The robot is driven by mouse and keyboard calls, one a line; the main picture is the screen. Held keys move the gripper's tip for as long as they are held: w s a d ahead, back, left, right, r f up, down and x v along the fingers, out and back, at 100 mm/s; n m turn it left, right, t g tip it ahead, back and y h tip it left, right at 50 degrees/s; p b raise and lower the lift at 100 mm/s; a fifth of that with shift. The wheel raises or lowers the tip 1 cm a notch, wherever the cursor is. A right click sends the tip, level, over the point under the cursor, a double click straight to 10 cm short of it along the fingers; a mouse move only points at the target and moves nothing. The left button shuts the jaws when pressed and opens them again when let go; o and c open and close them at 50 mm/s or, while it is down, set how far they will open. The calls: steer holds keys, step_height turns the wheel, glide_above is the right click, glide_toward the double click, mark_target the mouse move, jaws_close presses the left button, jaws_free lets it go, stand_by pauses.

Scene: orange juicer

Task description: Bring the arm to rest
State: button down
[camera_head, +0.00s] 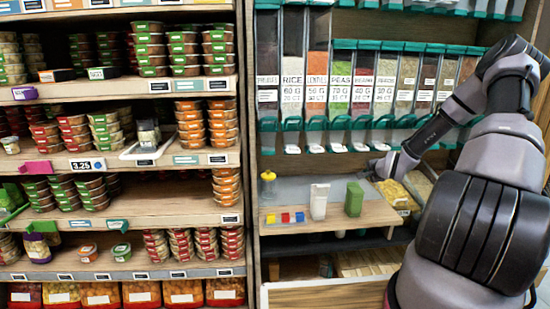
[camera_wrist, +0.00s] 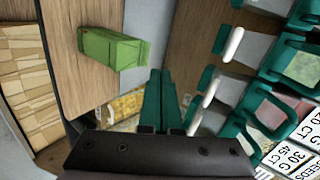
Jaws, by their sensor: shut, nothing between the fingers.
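My gripper (camera_head: 374,166) is at the end of my arm, which reaches in from the right in the head view. It is over the back of the wooden counter (camera_head: 300,217), in front of the bulk dispensers. In the wrist view my gripper (camera_wrist: 160,74) shows as two teal fingers side by side, shut and empty. A green box (camera_wrist: 112,48) lies apart from the fingers, up and left of them; in the head view the green box (camera_head: 354,198) stands on the counter.
A white carton (camera_head: 319,201), a yellow-topped bottle (camera_head: 268,187) and small coloured blocks (camera_head: 285,217) stand on the counter. Dispensers with teal handles (camera_head: 361,85) line the wall close behind my gripper. Shelves of stacked tubs (camera_head: 148,48) fill the left. Yellow packets (camera_head: 398,195) lie at right.

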steer(key=s+a+r+n+g, duration=0.1)
steer(key=s+a+r+n, duration=0.2)
steer(key=s+r, duration=0.35)
steer(key=s+a+r+n+g+h, duration=0.1)
steer(key=s+a+r+n+g, duration=0.15)
steer(key=r, duration=0.75)
steer(key=s+a+r+n+g, duration=0.1)
steer(key=s+a+r+n, duration=0.3)
steer(key=r, duration=0.5)
steer(key=s+a+r+n, duration=0.1)
steer(key=s+r, duration=0.3)
steer(key=s, duration=0.5)
steer(key=s+a+r+y, duration=0.1)
steer(key=s+a+r, duration=0.3)
steer(key=s, duration=0.5)
steer(key=s+a+r+n+y, duration=0.1)
steer(key=s+r, duration=0.3)
steer(key=s, duration=0.4)
steer(key=shift+s+a+n, duration=0.35)
steer(key=shift+s+a, duration=0.05)
steer(key=shift+a, duration=0.35)
